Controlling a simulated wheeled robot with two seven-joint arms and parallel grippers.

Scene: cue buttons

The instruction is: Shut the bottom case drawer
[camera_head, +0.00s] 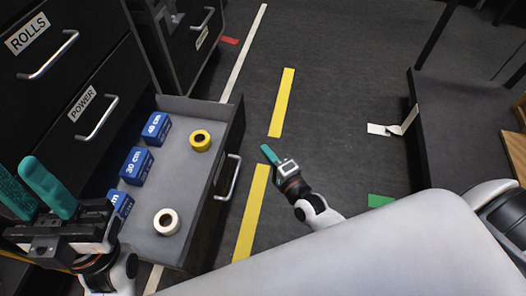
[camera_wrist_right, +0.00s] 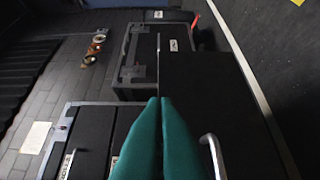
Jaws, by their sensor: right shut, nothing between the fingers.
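The bottom case drawer (camera_head: 187,106) stands pulled out of the black case at the left in the head view. Its bar handle (camera_head: 232,178) is on the front panel, facing right. My right gripper (camera_head: 268,152) is shut and empty, a little to the right of the drawer front and apart from the handle. In the right wrist view its teal fingers (camera_wrist_right: 166,140) are together, with a bar handle (camera_wrist_right: 212,152) close on their right. My left gripper (camera_head: 30,185) is at the lower left in front of the case, its fingers spread and nothing seen between them.
In the drawer lie blue boxes (camera_head: 137,165), a yellow tape roll (camera_head: 200,140) and a white roll (camera_head: 166,221). Shut drawers labelled ROLLS (camera_head: 45,45) and POWER (camera_head: 98,118) are above. Another black case (camera_head: 180,45) stands behind. Floor right of the drawer is clear, with yellow tape (camera_head: 282,103).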

